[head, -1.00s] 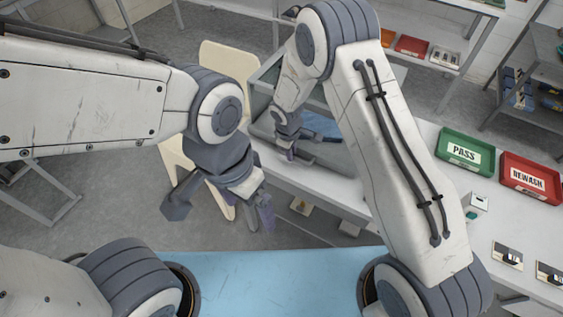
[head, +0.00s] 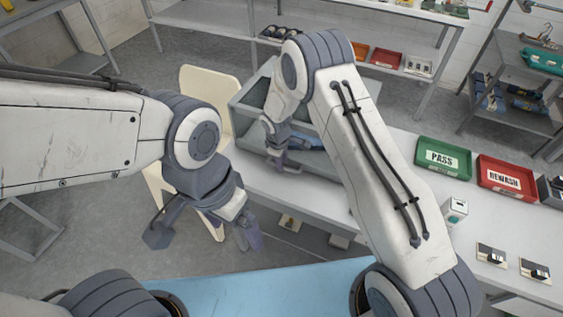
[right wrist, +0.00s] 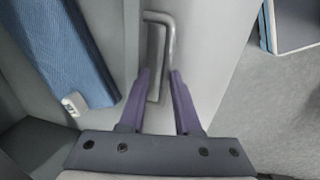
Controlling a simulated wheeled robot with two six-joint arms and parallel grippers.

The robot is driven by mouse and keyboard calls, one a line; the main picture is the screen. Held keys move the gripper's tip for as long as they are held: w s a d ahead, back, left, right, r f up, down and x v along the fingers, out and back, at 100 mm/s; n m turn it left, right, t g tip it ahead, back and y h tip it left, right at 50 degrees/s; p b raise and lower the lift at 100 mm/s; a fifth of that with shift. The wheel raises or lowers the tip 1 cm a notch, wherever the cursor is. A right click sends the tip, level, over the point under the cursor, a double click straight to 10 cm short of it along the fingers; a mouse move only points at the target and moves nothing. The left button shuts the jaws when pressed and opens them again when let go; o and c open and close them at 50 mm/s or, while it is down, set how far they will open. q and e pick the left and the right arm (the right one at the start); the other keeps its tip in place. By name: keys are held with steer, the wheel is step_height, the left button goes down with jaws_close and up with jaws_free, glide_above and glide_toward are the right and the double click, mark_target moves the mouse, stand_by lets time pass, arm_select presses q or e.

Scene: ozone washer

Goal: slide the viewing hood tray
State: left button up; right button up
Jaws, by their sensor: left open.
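The grey viewing hood (head: 243,112) stands on the white bench, partly hidden behind my right arm. A blue strip (head: 308,142) shows inside it; it is also in the right wrist view (right wrist: 68,45). My right gripper (head: 285,163) is at the hood's low front. In the right wrist view, my right gripper's purple fingers (right wrist: 160,76) stand either side of a grey bent handle (right wrist: 171,42) on a pale grey surface. I cannot tell whether they press on it. My left gripper (head: 203,240) is open and empty, in front of the bench, away from the hood.
A green PASS tray (head: 443,170), a red REWASH tray (head: 507,185) and a small white box (head: 455,210) are on the bench at right. A cream chair (head: 208,92) stands left of the hood. A light blue surface (head: 260,290) lies nearest me.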

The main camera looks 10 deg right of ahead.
steer(key=shift+s+a, duration=0.1)
stand_by(0.4)
step_height(320, 180, up, 10)
steer(key=s+a+b, duration=0.1)
steer(key=b, duration=0.1)
steer(key=shift+s, duration=0.35)
steer(key=shift+r, duration=0.1)
steer(key=s+a+r+m+y, duration=0.1)
steer(key=s+a+r, duration=0.1)
steer(key=s+r, duration=0.5)
steer(key=s+a+r+m, duration=0.15)
steer(key=s+r, duration=0.35)
steer(key=s, duration=0.5)
steer(key=s+d+r+m+g, duration=0.1)
steer(key=s, duration=0.7)
steer(key=s+d+r+m+g+y, duration=0.1)
steer(key=s, duration=0.7)
steer(key=shift+r, duration=0.3)
